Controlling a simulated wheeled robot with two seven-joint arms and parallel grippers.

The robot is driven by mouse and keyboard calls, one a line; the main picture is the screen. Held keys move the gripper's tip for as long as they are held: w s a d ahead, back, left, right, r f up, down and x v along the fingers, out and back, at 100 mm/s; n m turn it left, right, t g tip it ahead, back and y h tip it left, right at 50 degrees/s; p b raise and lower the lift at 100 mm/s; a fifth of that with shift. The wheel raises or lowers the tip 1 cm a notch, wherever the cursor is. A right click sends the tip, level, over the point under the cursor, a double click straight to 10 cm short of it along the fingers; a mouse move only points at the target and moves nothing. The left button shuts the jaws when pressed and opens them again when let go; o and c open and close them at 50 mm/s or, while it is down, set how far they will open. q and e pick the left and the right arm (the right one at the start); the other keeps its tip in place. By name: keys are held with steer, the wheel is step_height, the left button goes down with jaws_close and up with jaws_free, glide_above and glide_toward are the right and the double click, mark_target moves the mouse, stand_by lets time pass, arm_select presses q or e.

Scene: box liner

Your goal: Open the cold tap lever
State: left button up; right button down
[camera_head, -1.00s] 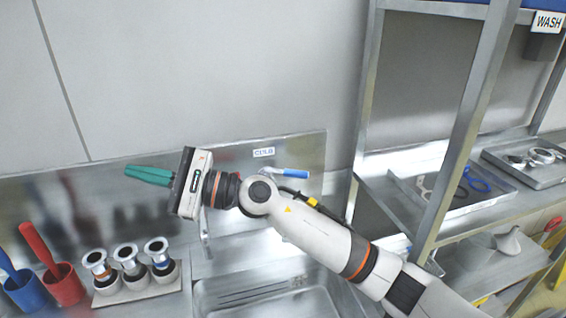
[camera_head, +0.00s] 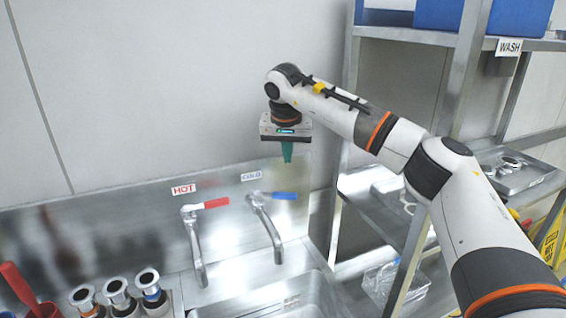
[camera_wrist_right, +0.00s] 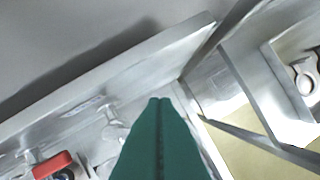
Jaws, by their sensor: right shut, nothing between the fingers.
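The cold tap (camera_head: 265,222) stands at the back of the steel sink under a COLD label. Its blue lever (camera_head: 284,196) points to the right in the head view. My right gripper (camera_head: 287,160) points down, above and apart from the blue lever, with its green fingers closed and empty. In the right wrist view the closed green fingers (camera_wrist_right: 160,105) fill the lower middle and the blue lever does not show. The hot tap (camera_head: 194,240) with its red lever (camera_head: 216,203) stands to the left; the red lever also shows in the wrist view (camera_wrist_right: 52,165). My left gripper is not in view.
A steel shelf rack (camera_head: 400,275) stands right of the sink, with its post close to the tap area. The sink basin (camera_head: 290,300) lies in front.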

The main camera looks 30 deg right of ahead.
mark_target(275, 195)
step_height(275, 195, down, 8)
steer(key=s+p, duration=0.1)
steer(key=p, duration=0.3)
steer(key=shift+a, duration=0.35)
steer(key=shift+a, duration=0.2)
